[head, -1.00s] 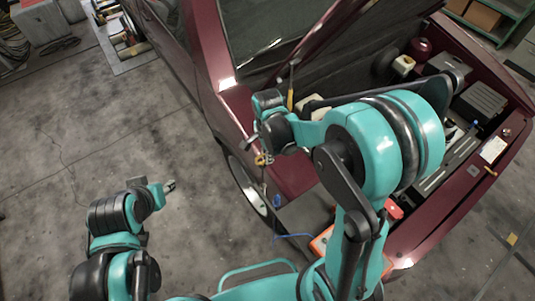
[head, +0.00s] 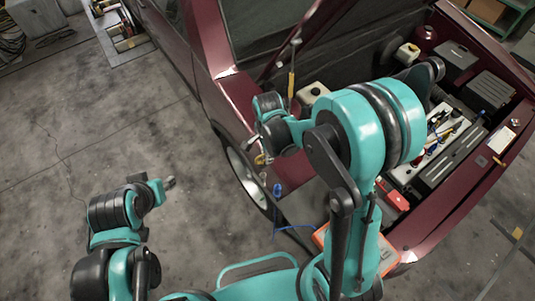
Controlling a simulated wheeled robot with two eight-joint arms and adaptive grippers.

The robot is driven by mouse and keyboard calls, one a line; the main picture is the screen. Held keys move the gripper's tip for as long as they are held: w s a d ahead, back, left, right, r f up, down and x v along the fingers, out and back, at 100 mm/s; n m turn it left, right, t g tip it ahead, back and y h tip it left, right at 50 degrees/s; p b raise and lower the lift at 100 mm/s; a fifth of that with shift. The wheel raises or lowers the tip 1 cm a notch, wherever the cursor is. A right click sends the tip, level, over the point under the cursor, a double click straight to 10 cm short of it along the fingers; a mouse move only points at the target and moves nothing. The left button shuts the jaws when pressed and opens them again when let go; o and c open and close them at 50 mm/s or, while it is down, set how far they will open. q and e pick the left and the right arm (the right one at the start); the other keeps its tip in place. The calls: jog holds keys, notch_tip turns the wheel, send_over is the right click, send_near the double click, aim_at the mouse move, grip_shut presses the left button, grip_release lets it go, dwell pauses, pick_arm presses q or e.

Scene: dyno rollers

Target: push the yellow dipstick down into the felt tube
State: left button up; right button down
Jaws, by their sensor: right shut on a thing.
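My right gripper (head: 260,147) is over the near fender of the dark red car. It is shut, with a small yellow looped piece at its fingertips, which looks like the handle of the yellow dipstick (head: 262,159). The rest of the dipstick cannot be made out. I cannot make out the felt tube; my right arm covers part of the engine bay. My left gripper (head: 170,183) is over bare floor at the left, away from the car; its finger opening is too small to tell.
The car's hood (head: 330,20) stands raised. A yellow upright stick (head: 291,85) is under it, near a white reservoir (head: 313,93). An orange box (head: 386,262) with a blue cable is at the front.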

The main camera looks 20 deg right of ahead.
notch_tip(320, 180, down, 8)
jog(key=b, duration=0.7)
jog(key=shift+r, duration=0.1)
jog(key=c, duration=1.6)
grip_release()
jog(key=shift+r, duration=0.1)
notch_tip(320, 180, up, 12)
jog(key=shift+f, duration=0.1)
jog(key=shift+s, duration=0.1)
